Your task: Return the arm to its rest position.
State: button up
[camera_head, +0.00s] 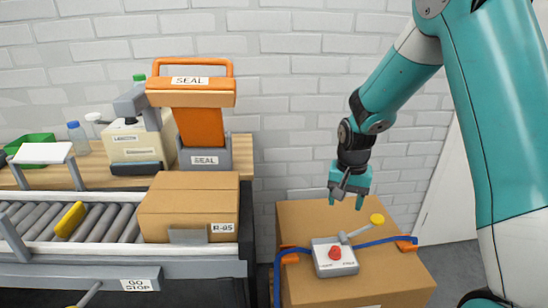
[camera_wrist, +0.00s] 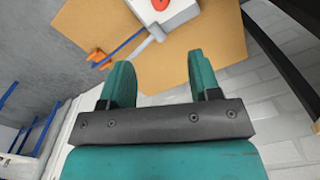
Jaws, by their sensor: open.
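My gripper (camera_head: 349,197) hangs in the air above the back part of a large cardboard box on the right. Its teal fingers are apart and nothing is between them, as the wrist view (camera_wrist: 162,82) also shows. My teal arm comes down from the upper right of the head view. Below my gripper, a white control box (camera_head: 334,257) with a red button and a lever with a yellow knob (camera_head: 377,218) sits on the large cardboard box (camera_head: 375,287). The gripper is apart from all of them.
A blue strap with orange clips (camera_head: 290,258) crosses the large box. At left, a roller conveyor (camera_head: 103,222) carries a carton (camera_head: 190,207) and a yellow piece (camera_head: 69,219). An orange-and-grey SEAL press (camera_head: 200,125) stands behind the carton. A white brick wall (camera_head: 300,90) is behind.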

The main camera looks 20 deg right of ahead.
jog(key=s+a+r+n+y+p, duration=0.1)
jog(key=s+a+r+n+p, duration=0.25)
jog(key=a+r, duration=0.45)
jog(key=s+a+r+n+y+p, duration=0.1)
jog(key=s+a+r+n+p, duration=0.1)
jog(key=s+a+r+n, duration=0.45)
jog(key=s+a+r+n+y+p, duration=0.2)
jog(key=s+a+r+n, duration=0.3)
jog(key=s+r, duration=0.5)
jog(key=s+a+p, duration=0.1)
jog(key=s+a, duration=0.1)
jog(key=shift+s+a+r, duration=0.15)
jog(key=shift+a, duration=0.25)
